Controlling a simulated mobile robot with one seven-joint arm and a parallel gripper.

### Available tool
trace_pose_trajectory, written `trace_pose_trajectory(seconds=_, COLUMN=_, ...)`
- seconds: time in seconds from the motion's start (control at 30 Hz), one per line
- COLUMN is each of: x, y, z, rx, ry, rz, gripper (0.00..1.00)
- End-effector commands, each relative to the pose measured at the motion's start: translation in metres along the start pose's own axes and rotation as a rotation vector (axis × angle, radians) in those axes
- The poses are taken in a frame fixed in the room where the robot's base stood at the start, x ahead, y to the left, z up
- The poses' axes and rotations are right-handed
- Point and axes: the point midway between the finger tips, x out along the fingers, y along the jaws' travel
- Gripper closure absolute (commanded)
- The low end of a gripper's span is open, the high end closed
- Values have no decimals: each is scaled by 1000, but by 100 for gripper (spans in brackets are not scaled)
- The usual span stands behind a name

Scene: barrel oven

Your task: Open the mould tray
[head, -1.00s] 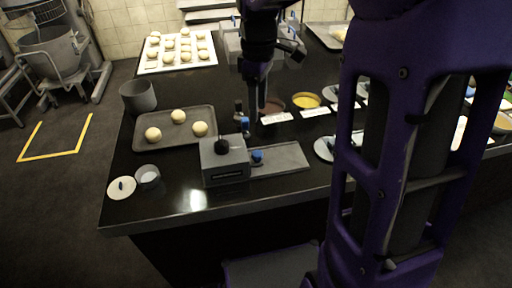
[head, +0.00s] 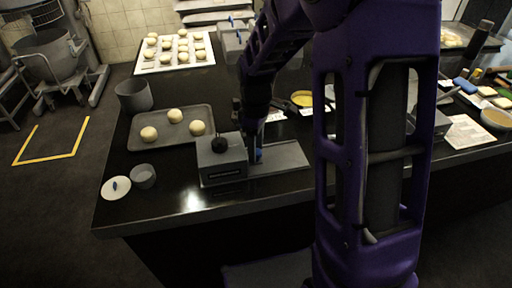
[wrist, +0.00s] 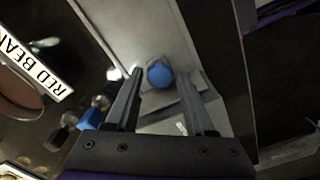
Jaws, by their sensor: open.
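The mould tray is a flat grey slab (head: 285,157) sticking out to the right of a grey box (head: 222,160) with a black knob on top. A blue knob (wrist: 160,74) sits on the tray's near part; in the wrist view it lies between and just beyond my open fingers. My gripper (wrist: 160,85) is open and empty, pointing down at the tray. In the head view my gripper (head: 252,160) is low at the box's right side, and my arm hides much of it. I cannot tell whether the fingers touch the knob.
A baking tray (head: 160,145) with dough balls lies left of the box. A small grey cup (head: 143,176) and a white lid (head: 116,188) are near the left front edge. A "RED BEAN" label (wrist: 30,62) and bowl (wrist: 18,95) lie beside the tray.

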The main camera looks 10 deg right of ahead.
Motion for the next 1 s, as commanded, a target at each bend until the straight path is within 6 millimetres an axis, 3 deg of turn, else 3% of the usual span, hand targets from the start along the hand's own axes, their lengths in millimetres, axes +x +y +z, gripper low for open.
trace_pose_trajectory(seconds=0.13, x=0, y=0, z=0, rx=0, ry=0, rz=0, gripper=46)
trace_pose_trajectory(seconds=0.43, x=0, y=0, z=0, rx=1, ry=0, rz=0, gripper=100)
trace_pose_trajectory(seconds=1.0, x=-1, y=0, z=0, rx=1, ry=0, rz=0, gripper=100)
